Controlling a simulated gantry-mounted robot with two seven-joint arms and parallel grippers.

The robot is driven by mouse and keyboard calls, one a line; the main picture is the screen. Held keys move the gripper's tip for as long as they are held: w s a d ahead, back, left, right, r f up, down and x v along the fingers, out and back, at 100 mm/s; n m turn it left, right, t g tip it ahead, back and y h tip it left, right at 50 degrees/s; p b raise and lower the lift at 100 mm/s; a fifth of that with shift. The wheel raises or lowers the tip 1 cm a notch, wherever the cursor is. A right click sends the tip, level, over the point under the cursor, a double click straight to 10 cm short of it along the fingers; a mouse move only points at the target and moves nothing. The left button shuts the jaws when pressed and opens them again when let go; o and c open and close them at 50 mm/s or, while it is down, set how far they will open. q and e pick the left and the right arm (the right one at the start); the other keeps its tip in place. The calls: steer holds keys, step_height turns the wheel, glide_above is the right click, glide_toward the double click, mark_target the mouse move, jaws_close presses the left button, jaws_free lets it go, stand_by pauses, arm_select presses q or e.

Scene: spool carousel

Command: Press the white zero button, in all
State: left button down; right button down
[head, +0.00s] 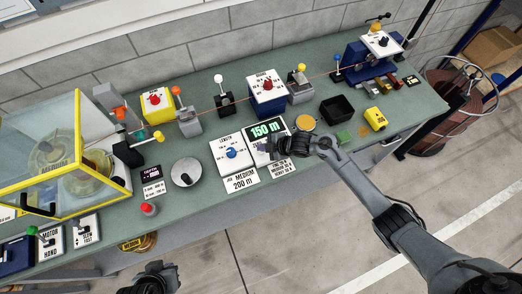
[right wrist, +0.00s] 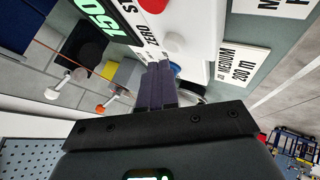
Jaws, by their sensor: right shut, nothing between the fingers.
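The white zero button (right wrist: 174,42) shows in the right wrist view on a white panel beside the printed word ZERO. A red button (right wrist: 153,4) is next to it. My right gripper (right wrist: 160,68) is shut and empty, its fingertips close to the white button; I cannot tell whether they touch. In the head view the right gripper (head: 276,146) is over the front of the counter box with the green 150 m display (head: 265,128), and hides the buttons there. My left gripper (head: 155,279) is at the bottom edge; its fingers are not clear.
Left of the counter is the LENGTH box with a blue knob (head: 231,153). A MEDIUM 200 m card (head: 242,180) lies in front. A black bin (head: 337,110) and a yellow box (head: 375,118) are to the right. A yellow-framed guard (head: 75,150) stands at the left.

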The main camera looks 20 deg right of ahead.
steer(key=shift+f, duration=0.4)
steer(key=shift+f+b, duration=0.25)
steer(key=shift+b, duration=0.15)
stand_by(0.4)
steer(key=shift+f, duration=0.3)
steer(key=shift+r, duration=0.1)
stand_by(0.3)
steer(key=shift+r+p, duration=0.6)
steer(key=shift+r, duration=0.3)
